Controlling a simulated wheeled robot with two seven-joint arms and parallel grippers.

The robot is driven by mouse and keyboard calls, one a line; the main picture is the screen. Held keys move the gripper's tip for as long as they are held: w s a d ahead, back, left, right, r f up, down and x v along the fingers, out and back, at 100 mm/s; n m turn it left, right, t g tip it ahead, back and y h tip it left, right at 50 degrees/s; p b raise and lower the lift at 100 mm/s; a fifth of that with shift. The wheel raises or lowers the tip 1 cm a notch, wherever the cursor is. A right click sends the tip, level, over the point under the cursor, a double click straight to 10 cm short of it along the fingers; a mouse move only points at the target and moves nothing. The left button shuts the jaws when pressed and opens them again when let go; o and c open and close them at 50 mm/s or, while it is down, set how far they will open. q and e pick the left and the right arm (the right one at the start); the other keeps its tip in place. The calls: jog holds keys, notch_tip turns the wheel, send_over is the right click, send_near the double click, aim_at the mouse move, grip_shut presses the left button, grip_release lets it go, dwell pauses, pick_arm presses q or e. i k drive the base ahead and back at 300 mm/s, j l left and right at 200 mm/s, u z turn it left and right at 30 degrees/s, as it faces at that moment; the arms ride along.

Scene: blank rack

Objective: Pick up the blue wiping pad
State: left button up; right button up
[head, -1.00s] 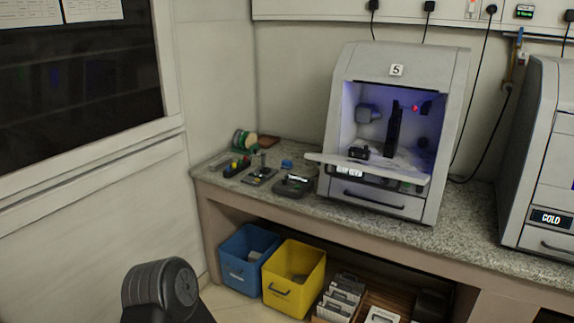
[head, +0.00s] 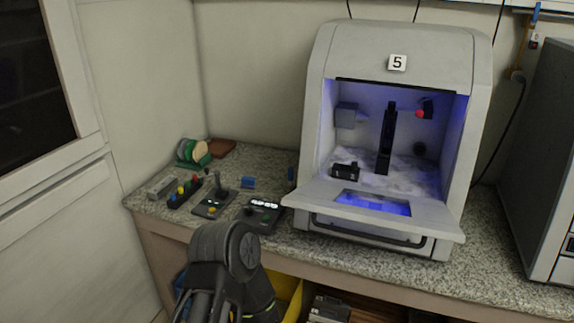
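A small blue block (head: 248,182), which looks like the wiping pad, lies on the speckled counter behind a dark control box with a lit display (head: 260,212). A second small blue thing (head: 291,173) stands close to the machine's left side; it is too small to make out. A dark link of one of my arms rises at the bottom of the head view, in front of the counter edge. I cannot make out fingertips of either gripper in the view. Nothing covers the blue block.
An open machine marked 5 (head: 398,62) stands right of the block, its front flap (head: 375,208) lowered over the counter. A joystick box (head: 214,204), a row of coloured knobs (head: 184,191) and a rack of discs (head: 193,153) stand left. A yellow bin (head: 290,294) is below.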

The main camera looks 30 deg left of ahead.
aim_at(249, 182)
jog(key=j+z, duration=0.4)
jog(key=j, duration=0.5)
jog(key=k+j+z, duration=0.1)
jog(key=j+z, duration=0.35)
jog(key=j, duration=0.45)
